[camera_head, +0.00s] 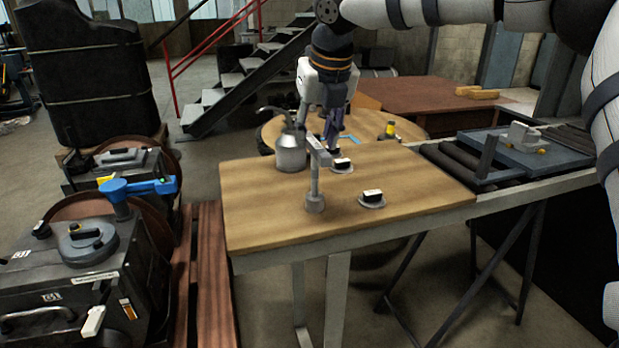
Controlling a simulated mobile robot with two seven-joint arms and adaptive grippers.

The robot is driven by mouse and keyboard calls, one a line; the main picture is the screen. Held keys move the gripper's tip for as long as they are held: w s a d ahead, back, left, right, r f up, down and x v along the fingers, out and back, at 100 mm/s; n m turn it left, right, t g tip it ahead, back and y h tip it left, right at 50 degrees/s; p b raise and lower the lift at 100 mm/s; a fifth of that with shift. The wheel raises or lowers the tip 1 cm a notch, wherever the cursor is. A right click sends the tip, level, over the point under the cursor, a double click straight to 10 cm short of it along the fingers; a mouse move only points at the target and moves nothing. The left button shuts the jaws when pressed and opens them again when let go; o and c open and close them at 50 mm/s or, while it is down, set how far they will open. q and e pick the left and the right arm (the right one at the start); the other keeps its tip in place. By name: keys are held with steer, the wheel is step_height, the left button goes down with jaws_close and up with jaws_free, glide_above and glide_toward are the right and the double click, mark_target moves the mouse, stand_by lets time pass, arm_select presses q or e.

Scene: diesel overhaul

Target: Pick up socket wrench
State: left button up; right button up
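A grey upright tool (314,182) with a short crosspiece at its top and a round, wider foot stands on the wooden worktable (260,222). It looks like the socket wrench. My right gripper (334,143) points down over the table, just behind and slightly right of the tool's top. Its fingers partly overlap the crosspiece in the picture, and I cannot tell whether they touch it. The gap between the fingers is too small and dark to read. My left gripper is not in view.
A metal oil can (291,153) stands close left of the tool. A roller conveyor (458,160) adjoins the table's right. The table's front left is clear.

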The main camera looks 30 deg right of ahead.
mark_target(313, 159)
steer(key=x, duration=0.7)
steer(key=shift+w+d+f, duration=0.15)
steer(key=shift+f, duration=0.1)
jaws_close()
steer(key=shift+r, duration=0.15)
